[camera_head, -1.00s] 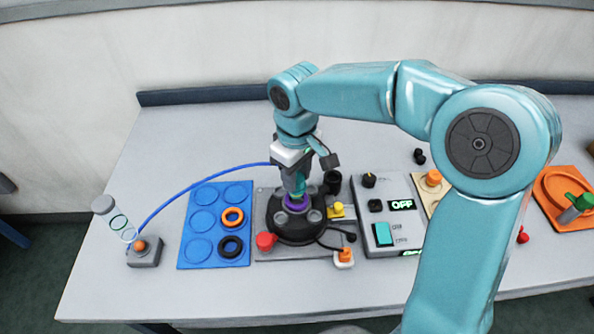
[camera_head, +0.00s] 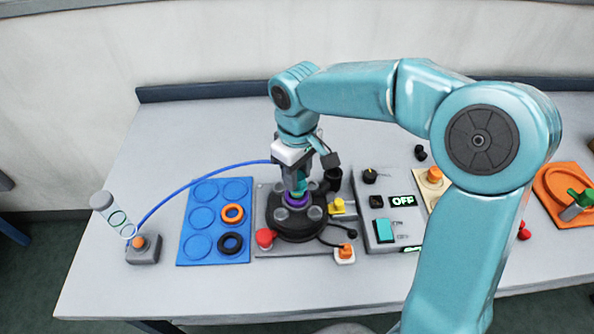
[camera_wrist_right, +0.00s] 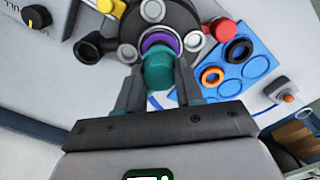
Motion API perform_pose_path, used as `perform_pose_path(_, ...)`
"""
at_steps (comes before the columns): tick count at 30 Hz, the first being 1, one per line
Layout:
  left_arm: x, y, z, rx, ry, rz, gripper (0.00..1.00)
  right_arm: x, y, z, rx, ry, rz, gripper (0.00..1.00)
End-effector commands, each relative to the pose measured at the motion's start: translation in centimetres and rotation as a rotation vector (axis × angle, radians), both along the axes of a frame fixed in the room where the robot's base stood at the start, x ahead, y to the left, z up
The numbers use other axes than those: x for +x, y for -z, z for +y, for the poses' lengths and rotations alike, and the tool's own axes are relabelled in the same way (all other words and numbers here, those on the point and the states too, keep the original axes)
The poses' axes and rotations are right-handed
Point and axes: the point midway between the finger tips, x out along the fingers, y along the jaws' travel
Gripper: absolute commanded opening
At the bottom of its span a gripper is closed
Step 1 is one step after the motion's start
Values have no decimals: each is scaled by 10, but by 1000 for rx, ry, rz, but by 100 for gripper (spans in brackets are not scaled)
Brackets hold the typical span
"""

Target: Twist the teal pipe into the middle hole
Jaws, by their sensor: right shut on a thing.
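The teal pipe (camera_wrist_right: 159,70) is between the fingers of my right gripper (camera_wrist_right: 158,88), which is shut on it. The pipe's far end meets the purple ring (camera_wrist_right: 160,42) at the middle of the dark round base (camera_head: 290,228). In the head view the right gripper (camera_head: 297,182) points down over this base, and the purple ring (camera_head: 297,199) shows just below the fingers. The pipe is mostly hidden there by the gripper. I cannot tell how deep the pipe sits in the middle hole. My left gripper is not in view.
A blue tray (camera_head: 203,191) with an orange ring (camera_head: 233,213) and a black ring (camera_head: 230,243) lies left of the base. A red knob (camera_head: 265,238) and a yellow part (camera_head: 337,206) sit close by. A switch panel (camera_head: 385,185) stands to the right. Bare table lies front left.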

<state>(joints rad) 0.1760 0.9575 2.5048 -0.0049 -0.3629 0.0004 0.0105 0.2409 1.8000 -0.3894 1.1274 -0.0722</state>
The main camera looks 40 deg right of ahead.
Motion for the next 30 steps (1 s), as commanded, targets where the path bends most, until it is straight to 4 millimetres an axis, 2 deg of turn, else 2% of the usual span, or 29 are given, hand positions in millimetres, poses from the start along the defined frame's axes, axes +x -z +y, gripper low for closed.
perform_pose_path(16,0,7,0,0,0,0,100,-1,10,0,0,0,1,0)
perform_pose_path(30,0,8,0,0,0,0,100,-1,11,0,0,0,0,0)
